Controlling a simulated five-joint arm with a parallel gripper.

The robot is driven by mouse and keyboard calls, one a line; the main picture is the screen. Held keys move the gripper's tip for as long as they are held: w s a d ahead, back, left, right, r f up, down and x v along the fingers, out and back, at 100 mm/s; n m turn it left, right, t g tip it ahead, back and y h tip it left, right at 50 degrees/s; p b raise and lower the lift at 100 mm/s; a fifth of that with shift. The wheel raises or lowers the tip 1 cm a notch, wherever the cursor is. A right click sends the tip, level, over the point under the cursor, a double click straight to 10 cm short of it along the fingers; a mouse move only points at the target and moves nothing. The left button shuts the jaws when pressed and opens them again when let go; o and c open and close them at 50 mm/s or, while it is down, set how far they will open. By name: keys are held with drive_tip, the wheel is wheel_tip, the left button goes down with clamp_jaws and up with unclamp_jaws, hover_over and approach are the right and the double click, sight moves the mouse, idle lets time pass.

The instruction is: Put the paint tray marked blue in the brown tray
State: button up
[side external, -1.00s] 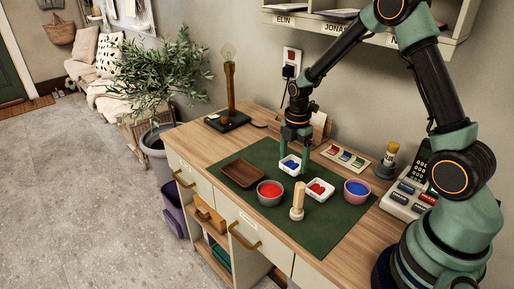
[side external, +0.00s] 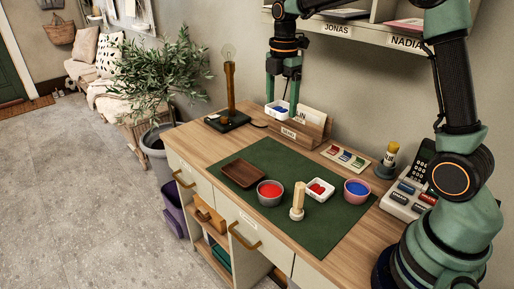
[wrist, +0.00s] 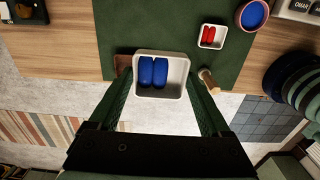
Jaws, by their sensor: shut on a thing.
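My gripper (side external: 281,98) is shut on the small white paint tray with blue paint pieces (side external: 277,111), holding it up in the air. In the side view it shows in front of the wooden card holder, well above the mat. In the wrist view the white tray (wrist: 174,92) sits level between the fingers, with two blue pieces inside. The brown tray (side external: 243,174) lies empty on the left of the green mat. In the wrist view the held tray hides most of the brown tray (wrist: 122,66).
On the green mat (side external: 285,157) stand a red paint bowl (side external: 270,197), a wooden-handled stamp (side external: 298,199), a white tray with red pieces (side external: 318,191) and a blue paint bowl (side external: 356,193). A lamp (side external: 229,100) and card holder (side external: 300,130) stand behind.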

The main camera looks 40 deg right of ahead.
hover_over(242, 176)
wheel_tip(242, 176, down, 20)
drive_tip(key=shift+d+r, duration=0.1)
idle(0.5)
drive_tip(key=o, duration=1.2)
